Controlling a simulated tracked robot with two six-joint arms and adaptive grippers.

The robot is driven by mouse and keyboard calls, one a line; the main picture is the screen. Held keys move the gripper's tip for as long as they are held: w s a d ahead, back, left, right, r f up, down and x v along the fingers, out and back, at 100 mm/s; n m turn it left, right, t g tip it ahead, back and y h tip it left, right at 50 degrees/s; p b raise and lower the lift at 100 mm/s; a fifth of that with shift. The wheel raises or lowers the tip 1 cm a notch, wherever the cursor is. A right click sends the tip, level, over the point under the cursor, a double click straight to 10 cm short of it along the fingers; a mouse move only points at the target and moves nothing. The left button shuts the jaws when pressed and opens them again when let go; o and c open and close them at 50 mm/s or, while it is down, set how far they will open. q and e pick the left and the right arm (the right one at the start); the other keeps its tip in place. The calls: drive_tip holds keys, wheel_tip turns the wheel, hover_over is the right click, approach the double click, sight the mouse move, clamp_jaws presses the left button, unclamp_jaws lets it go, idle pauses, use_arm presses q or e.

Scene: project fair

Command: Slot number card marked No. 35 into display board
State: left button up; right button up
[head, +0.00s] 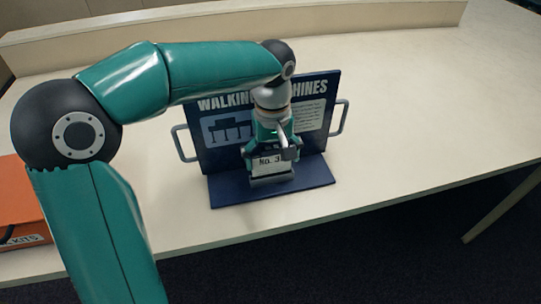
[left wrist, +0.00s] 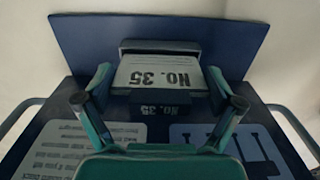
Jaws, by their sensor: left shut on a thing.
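The navy display board (head: 222,158) stands on the table with its flat base (head: 310,178) in front. A grey-edged holder (head: 270,181) sits on that base, and it also shows in the left wrist view (left wrist: 160,46). The white number card (left wrist: 155,72) reads No. 35 and has a dark block (left wrist: 160,106) with the same marking. In the head view the card (head: 266,163) is partly covered. My left gripper (head: 272,152) is shut on the card, holding it at the holder. Whether its lower edge is inside the slot cannot be told.
The board has a grey handle on each side (head: 181,145) (head: 340,117). An orange box (head: 20,203) lies at the left table edge. The pale table (head: 430,110) is clear to the right. A low ledge (head: 370,22) runs along the back.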

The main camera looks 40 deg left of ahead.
sight(272, 148)
use_arm(q)
drive_tip(key=shift+f+b, duration=0.9)
drive_tip(key=shift+f, duration=0.55)
idle(1.4)
drive_tip(key=o, duration=0.7)
drive_tip(key=shift+c, duration=0.2)
drive_tip(key=shift+r, duration=0.2)
drive_tip(key=shift+r+p, duration=3.3)
drive_tip(key=shift+r, duration=0.3)
